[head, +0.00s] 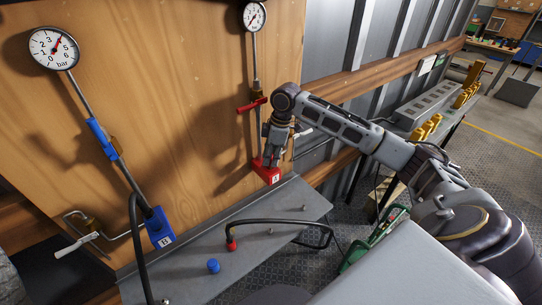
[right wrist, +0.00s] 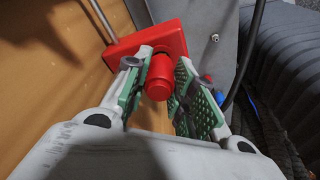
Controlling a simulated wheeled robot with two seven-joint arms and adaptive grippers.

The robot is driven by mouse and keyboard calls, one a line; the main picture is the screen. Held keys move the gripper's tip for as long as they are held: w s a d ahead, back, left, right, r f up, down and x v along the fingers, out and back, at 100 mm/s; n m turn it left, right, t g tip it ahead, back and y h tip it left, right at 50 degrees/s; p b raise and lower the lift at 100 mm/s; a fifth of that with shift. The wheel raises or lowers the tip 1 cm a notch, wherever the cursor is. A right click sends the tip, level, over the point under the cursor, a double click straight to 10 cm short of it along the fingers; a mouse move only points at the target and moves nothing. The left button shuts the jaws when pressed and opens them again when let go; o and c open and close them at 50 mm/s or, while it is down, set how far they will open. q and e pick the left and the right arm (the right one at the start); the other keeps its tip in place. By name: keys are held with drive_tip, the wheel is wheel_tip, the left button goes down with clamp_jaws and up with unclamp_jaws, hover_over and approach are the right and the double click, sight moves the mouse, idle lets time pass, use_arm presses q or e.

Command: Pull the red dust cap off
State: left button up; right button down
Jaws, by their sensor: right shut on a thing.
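The red dust cap (right wrist: 159,80) is a short red cylinder at the front of a red block (right wrist: 147,40) in the right wrist view. The same red block (head: 265,174), with a white label, sits at the board's lower edge in the head view. My right gripper (head: 271,158) reaches down to it from above and hides the cap there. In the right wrist view its green-padded fingers are shut on the cap, one on each side. The cap still meets the block; I see no clear gap. My left gripper is not in view.
A blue block (head: 159,228) marks the left line under a gauge (head: 54,48). A black hose (head: 285,221) with a red end lies on the grey shelf (head: 190,283), near a blue cap (head: 213,265). A red-handled valve (head: 251,105) is above my right gripper.

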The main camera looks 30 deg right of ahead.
drive_tip(key=shift+f, duration=0.15)
drive_tip(key=c, duration=1.1)
unclamp_jaws()
drive_tip(key=shift+v, duration=6)
drive_tip(key=shift+s, duration=0.1)
